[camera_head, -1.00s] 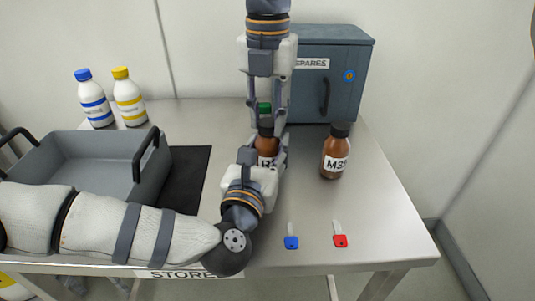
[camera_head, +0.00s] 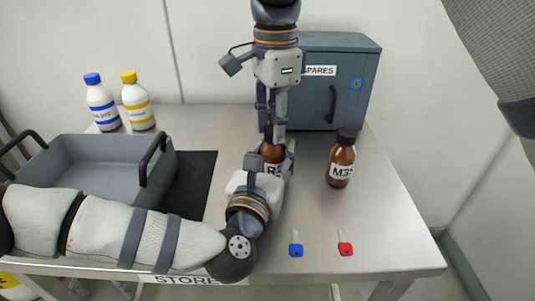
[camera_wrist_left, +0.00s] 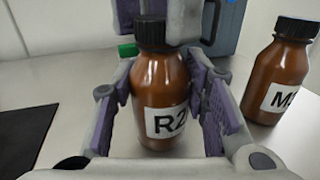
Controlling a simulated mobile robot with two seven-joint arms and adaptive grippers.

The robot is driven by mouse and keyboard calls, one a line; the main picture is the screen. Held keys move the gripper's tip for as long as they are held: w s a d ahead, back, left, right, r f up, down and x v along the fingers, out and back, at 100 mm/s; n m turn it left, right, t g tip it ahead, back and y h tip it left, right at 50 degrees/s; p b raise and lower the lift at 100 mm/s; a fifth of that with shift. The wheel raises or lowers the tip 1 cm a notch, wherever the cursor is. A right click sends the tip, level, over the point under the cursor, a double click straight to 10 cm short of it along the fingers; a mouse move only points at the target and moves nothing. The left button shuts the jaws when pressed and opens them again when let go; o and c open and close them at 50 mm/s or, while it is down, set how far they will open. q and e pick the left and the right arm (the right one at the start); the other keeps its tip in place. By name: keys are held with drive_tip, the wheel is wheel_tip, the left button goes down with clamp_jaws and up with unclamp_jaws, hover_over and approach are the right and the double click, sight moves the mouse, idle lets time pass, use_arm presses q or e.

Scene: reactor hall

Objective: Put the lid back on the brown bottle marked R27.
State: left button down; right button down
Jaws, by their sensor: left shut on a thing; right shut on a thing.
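The brown bottle marked R27 (camera_head: 272,153) stands upright on the table; in the left wrist view its label (camera_wrist_left: 166,122) shows "R2", the rest hidden. My left gripper (camera_head: 274,160) is shut around its body, one finger on each side. A black lid (camera_wrist_left: 150,33) is at the bottle's mouth, in line with the neck; whether it is fully seated I cannot tell. My right gripper (camera_head: 271,128) comes down from above and is shut on this lid, its fingers on either side of it.
A second brown bottle, M35 (camera_head: 342,160), stands to the right. Behind is the grey SPARES cabinet (camera_head: 345,95). A grey tray (camera_head: 95,185), black mat (camera_head: 200,180) and two white bottles (camera_head: 138,105) are left. Blue (camera_head: 296,248) and red (camera_head: 345,247) keys lie in front.

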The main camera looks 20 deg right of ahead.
drive_tip(key=c, duration=1.2)
unclamp_jaws()
wheel_tip(320, 180, up, 12)
use_arm(q)
drive_tip(key=c, duration=0.9)
unclamp_jaws()
drive_tip(key=shift+o, duration=0.2)
drive_tip(key=v, duration=1.2)
